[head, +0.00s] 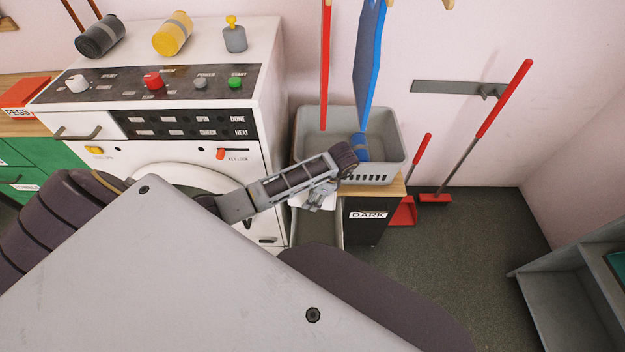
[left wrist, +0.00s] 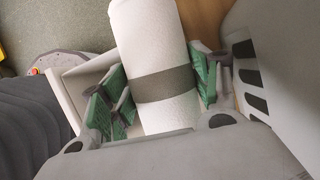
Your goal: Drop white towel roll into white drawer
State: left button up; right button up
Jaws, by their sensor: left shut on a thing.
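My left gripper (head: 320,198) is shut on the white towel roll (left wrist: 150,45), which has a dark grey band round its middle. Its green-padded fingers grip the roll from both sides in the left wrist view (left wrist: 157,95). In the head view only a small white part of the roll shows below the gripper. A pale open drawer (head: 318,238) lies below it, between the white machine and the black drawer marked DARK. White walls of an open box, apparently this drawer, show left of the roll in the left wrist view (left wrist: 68,92). My right gripper is not in view.
The black DARK drawer (head: 368,222) is to the right. The white machine (head: 270,120) stands left. Red-handled tools lean against the wall.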

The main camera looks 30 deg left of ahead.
pick_arm(q)
jog(key=o, duration=1.2)
jog(key=shift+v, duration=2.5)
jog(key=shift+w+d+r, duration=0.1)
jog(key=shift+d+r, duration=0.05)
jog(key=shift+r, duration=0.45)
jog(key=shift+v, duration=2.6)
jog(key=shift+w+d+r, duration=0.1)
jog(key=shift+d+r, duration=0.05)
jog(key=shift+r, duration=0.1)
